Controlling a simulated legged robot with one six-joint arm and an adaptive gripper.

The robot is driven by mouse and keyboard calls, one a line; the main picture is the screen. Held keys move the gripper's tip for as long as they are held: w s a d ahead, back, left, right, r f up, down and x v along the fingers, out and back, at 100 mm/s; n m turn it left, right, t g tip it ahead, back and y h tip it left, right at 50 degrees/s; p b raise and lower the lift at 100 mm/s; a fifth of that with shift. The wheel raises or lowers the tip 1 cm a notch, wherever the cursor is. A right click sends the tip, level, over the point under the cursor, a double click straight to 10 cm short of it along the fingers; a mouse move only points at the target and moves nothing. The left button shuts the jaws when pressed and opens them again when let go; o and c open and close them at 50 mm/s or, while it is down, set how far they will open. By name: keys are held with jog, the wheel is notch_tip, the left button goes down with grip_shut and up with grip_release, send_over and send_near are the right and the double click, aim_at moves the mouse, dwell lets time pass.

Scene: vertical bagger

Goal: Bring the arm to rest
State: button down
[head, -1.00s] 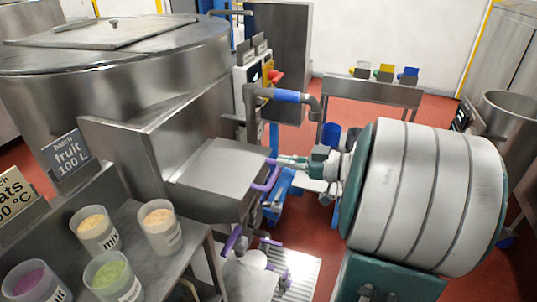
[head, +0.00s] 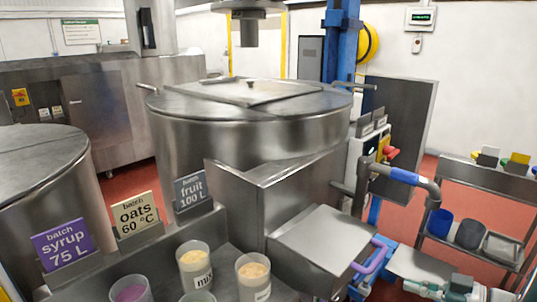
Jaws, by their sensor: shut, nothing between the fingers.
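A large lidded steel vessel (head: 245,135) stands behind the box. A steel rack (head: 490,189) holds bins at right.

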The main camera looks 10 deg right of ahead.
jog(key=s+a+m+g+h, duration=0.1)
jog(key=a+m+g+h, duration=0.1)
jog(key=a, duration=0.5)
jog(key=s+a+r+m+g+h, duration=0.1)
jog(key=s+a+m+g+h, duration=0.1)
jog(key=a+h, duration=0.2)
jog(key=s+a+m+g+h, duration=0.2)
jog(key=a+h, duration=0.2)
jog(key=a, duration=0.7)
jog(key=shift+s+r+m, duration=0.25)
jog(key=shift+r+m, duration=0.05)
jog(key=shift+r, duration=0.1)
jog(key=shift+a, duration=0.1)
